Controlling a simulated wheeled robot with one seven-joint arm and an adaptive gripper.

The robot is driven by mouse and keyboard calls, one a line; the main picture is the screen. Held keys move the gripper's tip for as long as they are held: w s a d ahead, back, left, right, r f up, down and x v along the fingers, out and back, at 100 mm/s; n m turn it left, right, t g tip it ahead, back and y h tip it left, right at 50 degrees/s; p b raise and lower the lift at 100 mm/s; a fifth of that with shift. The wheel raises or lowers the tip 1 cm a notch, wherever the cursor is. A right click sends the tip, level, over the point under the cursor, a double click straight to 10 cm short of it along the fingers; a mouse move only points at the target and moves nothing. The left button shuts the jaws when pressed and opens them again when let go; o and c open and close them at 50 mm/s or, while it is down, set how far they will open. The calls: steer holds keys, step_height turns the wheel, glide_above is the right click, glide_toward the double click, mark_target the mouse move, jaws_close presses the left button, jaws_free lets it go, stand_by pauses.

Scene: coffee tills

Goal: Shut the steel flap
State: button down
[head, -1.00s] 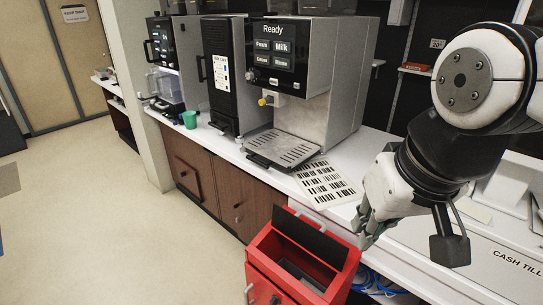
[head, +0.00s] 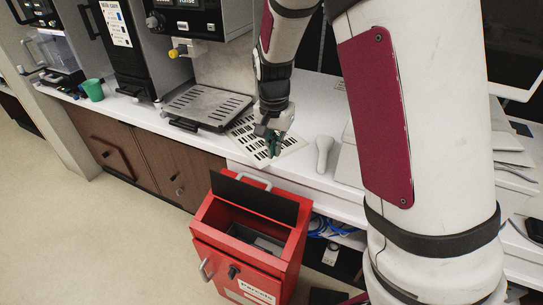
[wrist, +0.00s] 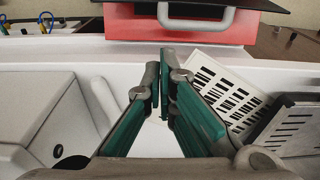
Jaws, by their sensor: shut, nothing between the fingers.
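The flap (head: 256,198) is a dark panel with a pale metal handle (head: 243,180). It stands raised at the back of the open red parcels box (head: 240,262), and the box's inside shows in front of it. In the wrist view the red box's back (wrist: 182,24) is at the top, with the handle (wrist: 196,18) and the flap's dark edge (wrist: 222,3). My gripper (head: 272,150) points down over the counter behind the box, apart from the flap. Its green-padded fingers (wrist: 162,64) are shut and empty.
A barcode sheet (head: 250,137) lies on the white counter beneath my gripper, with the coffee machine's drip tray (head: 207,104) to its left. A white handheld scanner (head: 324,152) stands to the right. Open floor (head: 90,230) lies left of the box.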

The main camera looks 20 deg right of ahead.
steer(key=f, duration=0.3)
steer(key=w+d+f, duration=0.1)
steer(key=f, duration=0.3)
steer(key=f+b, duration=0.1)
steer(key=f, duration=0.3)
steer(key=shift+w+d+f, duration=0.2)
steer(key=shift+w, duration=0.15)
steer(key=shift+s+a+r+h, duration=0.2)
steer(key=shift+a+r+h, duration=0.05)
steer(key=shift+a+h, duration=0.05)
